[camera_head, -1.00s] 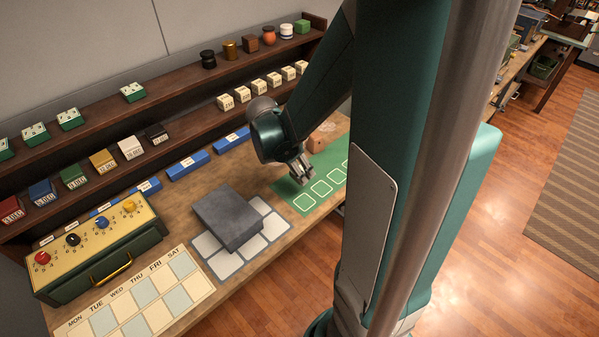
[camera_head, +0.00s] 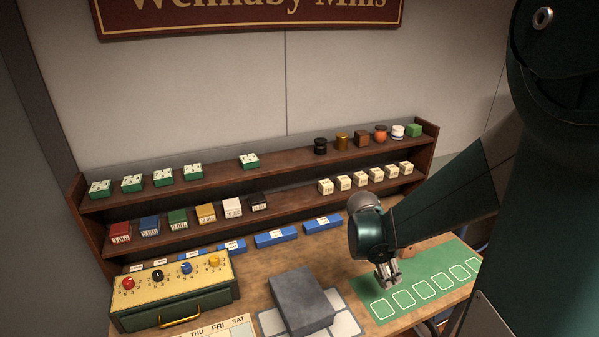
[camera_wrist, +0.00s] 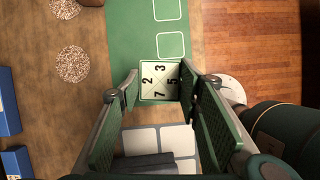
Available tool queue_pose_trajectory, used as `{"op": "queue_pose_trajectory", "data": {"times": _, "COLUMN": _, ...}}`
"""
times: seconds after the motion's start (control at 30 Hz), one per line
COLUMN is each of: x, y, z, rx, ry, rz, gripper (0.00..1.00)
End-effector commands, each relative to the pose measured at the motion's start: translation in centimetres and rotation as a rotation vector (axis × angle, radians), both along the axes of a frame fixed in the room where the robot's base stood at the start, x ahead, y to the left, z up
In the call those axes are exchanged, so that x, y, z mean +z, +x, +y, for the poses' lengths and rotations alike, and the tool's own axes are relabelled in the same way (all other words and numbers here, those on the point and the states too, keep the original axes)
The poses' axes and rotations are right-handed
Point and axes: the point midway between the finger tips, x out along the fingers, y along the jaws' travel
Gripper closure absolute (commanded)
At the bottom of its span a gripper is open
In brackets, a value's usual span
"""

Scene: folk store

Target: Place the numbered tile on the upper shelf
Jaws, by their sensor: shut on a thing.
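The numbered tile (camera_wrist: 160,93), pale with 2, 3, 5 and 7 around a cross, sits between my gripper's (camera_wrist: 160,95) two green fingers in the wrist view. My gripper (camera_head: 388,281) is shut on it, low over the left end of the green mat. The tile itself is hard to make out in the head view. The upper shelf (camera_head: 288,158) runs along the wall. Several similar green-sided, white-topped tiles (camera_head: 163,176) stand on its left part, with a gap before the rightmost one (camera_head: 249,160).
Jars and blocks (camera_head: 342,141) fill the upper shelf's right end. The lower shelf (camera_head: 295,202) holds coloured blocks and cream cubes. A grey block (camera_head: 301,300), blue bars (camera_head: 275,238) and a dial box (camera_head: 172,292) stand on the counter. The green mat (camera_head: 420,274) has outlined squares.

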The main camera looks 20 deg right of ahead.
Motion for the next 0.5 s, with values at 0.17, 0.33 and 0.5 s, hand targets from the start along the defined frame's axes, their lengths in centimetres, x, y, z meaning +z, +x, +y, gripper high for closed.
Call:
{"op": "queue_pose_trajectory", "data": {"times": 0.17, "x": 1.6, "y": -0.1, "z": 0.0, "rx": 0.0, "ry": 0.0, "rz": 0.0, "gripper": 0.8}}
{"op": "queue_pose_trajectory", "data": {"times": 0.33, "x": 4.1, "y": -0.1, "z": 0.0, "rx": 0.0, "ry": 0.0, "rz": 0.0, "gripper": 0.8}}
{"op": "queue_pose_trajectory", "data": {"times": 0.5, "x": 7.4, "y": -0.1, "z": 0.0, "rx": 0.0, "ry": 0.0, "rz": 0.0, "gripper": 0.8}}
